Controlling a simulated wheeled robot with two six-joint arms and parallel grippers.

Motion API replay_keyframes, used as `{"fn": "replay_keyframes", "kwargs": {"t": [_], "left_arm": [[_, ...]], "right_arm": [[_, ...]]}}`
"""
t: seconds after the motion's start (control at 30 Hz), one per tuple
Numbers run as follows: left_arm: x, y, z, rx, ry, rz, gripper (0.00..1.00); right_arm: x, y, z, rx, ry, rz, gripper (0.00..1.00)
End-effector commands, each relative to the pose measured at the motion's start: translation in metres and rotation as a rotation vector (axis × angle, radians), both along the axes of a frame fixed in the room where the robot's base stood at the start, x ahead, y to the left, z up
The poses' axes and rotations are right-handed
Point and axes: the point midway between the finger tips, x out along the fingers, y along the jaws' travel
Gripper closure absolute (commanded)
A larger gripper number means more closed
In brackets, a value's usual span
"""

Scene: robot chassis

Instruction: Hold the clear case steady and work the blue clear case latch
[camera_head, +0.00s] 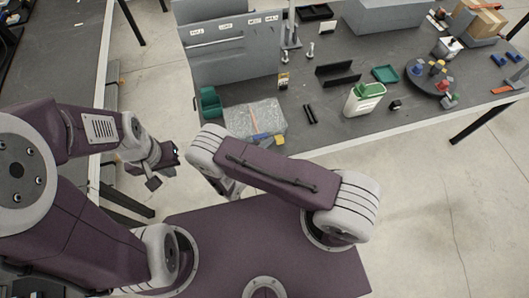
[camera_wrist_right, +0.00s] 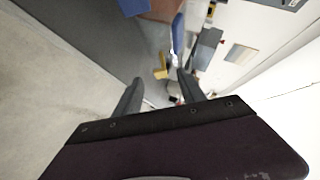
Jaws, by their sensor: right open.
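The clear case (camera_head: 252,117) lies on the grey workbench near its front edge. Small yellow, blue and orange parts show at its front side; the blue one (camera_head: 264,137) looks like the blue latch. My left gripper (camera_head: 165,170) is left of the case, apart from it and off the bench edge, with its fingers apart and nothing visible between them. My right gripper (camera_wrist_right: 160,82) is open in the right wrist view, with yellow and blue parts beyond its fingers. In the head view my right arm hides it.
A green-topped white container (camera_head: 364,99), a black tray (camera_head: 338,74), a green tray (camera_head: 385,74) and a round dark turntable (camera_head: 430,78) stand right of the case. A green bin (camera_head: 210,102) is close on its left. A grey cabinet (camera_head: 235,50) stands behind it.

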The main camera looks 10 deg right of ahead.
Motion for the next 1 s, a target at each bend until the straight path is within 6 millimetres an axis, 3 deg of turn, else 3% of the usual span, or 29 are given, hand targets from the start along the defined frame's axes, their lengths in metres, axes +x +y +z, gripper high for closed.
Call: {"fn": "replay_keyframes", "kwargs": {"t": [0.2, 0.57, 0.6, 0.77, 1.0], "left_arm": [[0.000, 0.000, 0.011, 0.000, 0.000, 0.000, 1.00], [0.000, 0.000, 0.012, 0.000, 0.000, 0.000, 1.00], [0.000, 0.000, 0.012, 0.000, 0.000, 0.000, 1.00], [0.000, 0.000, 0.012, 0.000, 0.000, 0.000, 1.00], [0.000, 0.000, 0.012, 0.000, 0.000, 0.000, 1.00]], "right_arm": [[0.022, -0.027, -0.013, -0.001, 0.001, -0.004, 0.53], [0.029, -0.033, -0.019, 0.001, 0.000, -0.001, 0.53], [0.029, -0.033, -0.019, 0.001, 0.000, -0.002, 0.55], [0.029, -0.033, -0.019, 0.001, 0.000, -0.002, 1.00], [0.029, -0.033, -0.019, 0.000, 0.001, -0.001, 1.00]]}}
